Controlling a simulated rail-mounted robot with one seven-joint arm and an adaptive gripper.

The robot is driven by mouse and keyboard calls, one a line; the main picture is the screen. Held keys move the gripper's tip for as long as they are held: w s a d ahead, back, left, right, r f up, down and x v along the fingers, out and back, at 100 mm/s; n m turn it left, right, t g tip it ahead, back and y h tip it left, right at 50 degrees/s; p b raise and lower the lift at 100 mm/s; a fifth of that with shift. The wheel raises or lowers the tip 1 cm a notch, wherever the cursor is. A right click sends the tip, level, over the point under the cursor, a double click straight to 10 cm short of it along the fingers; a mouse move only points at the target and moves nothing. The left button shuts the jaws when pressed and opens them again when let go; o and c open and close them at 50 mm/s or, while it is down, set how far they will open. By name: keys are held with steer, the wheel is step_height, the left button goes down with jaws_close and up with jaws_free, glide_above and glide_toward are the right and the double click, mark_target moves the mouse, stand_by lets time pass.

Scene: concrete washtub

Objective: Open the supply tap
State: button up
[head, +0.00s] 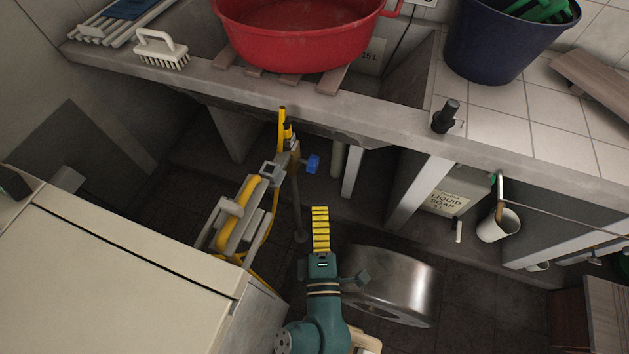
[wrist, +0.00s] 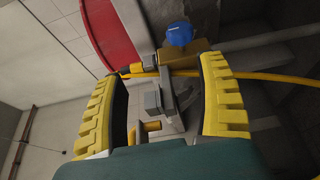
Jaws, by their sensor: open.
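The supply tap shows its blue handle (head: 313,163) below the front edge of the concrete washtub in the head view. In the wrist view the blue handle (wrist: 180,34) sits on a brass-coloured tap body (wrist: 188,56), near the top of the picture and beyond my fingers. My gripper (head: 320,209) is below the tap and apart from it, seen nearly edge-on. In the wrist view my gripper (wrist: 163,70) has its two yellow ribbed fingers spread wide, with nothing gripped between them. The far side of the tap body is hidden.
A yellow hose (wrist: 250,74) crosses behind my fingers. A hose holder (head: 240,210) stands left of the tap. A cream appliance (head: 120,265) fills the lower left, and a metal drum (head: 395,285) lies right of my arm. The washtub ledge (head: 390,122) overhangs the tap.

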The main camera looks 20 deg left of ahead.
mark_target(314, 171)
steer(key=f+x, duration=0.1)
steer(key=x, duration=0.4)
steer(key=f+x, duration=0.1)
steer(key=x, duration=0.4)
steer(key=f+b+x, duration=0.1)
steer(key=x, duration=0.5)
steer(key=shift+a+f, duration=0.2)
steer(key=shift+a, duration=0.2)
steer(key=shift+s, duration=0.1)
steer(key=c, duration=1.1)
steer(key=shift+c, duration=0.3)
steer(key=shift+r+p, duration=0.15)
steer(key=shift+p, duration=0.2)
